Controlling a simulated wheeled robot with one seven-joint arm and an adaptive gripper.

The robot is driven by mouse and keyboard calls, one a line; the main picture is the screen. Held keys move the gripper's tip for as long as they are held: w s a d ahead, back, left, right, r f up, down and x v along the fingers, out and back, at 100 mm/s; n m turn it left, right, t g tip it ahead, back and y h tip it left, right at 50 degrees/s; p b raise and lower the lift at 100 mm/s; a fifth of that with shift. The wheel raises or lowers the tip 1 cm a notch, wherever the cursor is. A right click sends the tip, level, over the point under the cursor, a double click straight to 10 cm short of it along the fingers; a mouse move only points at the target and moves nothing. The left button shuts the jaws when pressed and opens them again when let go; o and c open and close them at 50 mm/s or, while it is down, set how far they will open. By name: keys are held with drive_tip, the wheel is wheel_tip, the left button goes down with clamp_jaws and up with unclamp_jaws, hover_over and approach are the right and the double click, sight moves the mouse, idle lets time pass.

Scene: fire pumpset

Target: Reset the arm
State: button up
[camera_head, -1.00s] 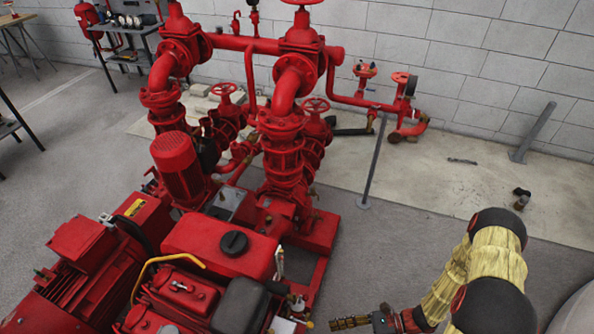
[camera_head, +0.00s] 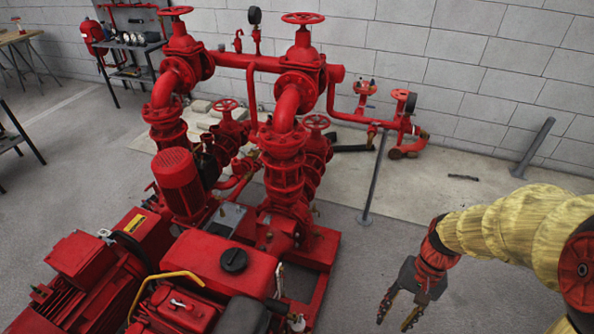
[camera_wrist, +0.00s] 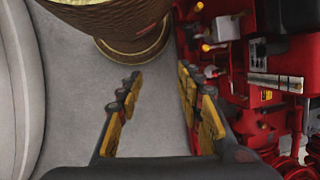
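My gripper (camera_head: 400,308) is at the lower right of the head view, at the end of my yellow-sleeved arm. It points down and to the left, over the bare floor to the right of the red pumpset (camera_head: 225,262). Its two fingers are spread apart with nothing between them. In the wrist view the gripper (camera_wrist: 155,105) also shows open, with yellow-padded fingers and grey floor between them. The pumpset's engine side (camera_wrist: 270,85) fills the right of the wrist view.
Red pipes and handwheel valves (camera_head: 303,75) rise in the middle. A grey post (camera_head: 375,180) stands right of the pumpset and a leaning one (camera_head: 533,147) by the block wall (camera_head: 450,60). Shelves (camera_head: 130,50) stand at the back left. Floor right of the pumpset is mostly clear.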

drive_tip(key=s+a+r+n+t+h, duration=0.1)
drive_tip(key=r+t, duration=0.3)
drive_tip(key=r, duration=0.7)
drive_tip(key=a+r+n+t+h, duration=0.1)
drive_tip(key=a+r+n+t, duration=0.3)
drive_tip(key=r, duration=0.6)
drive_tip(key=shift+s+r+h, duration=0.35)
drive_tip(key=shift+h, duration=0.05)
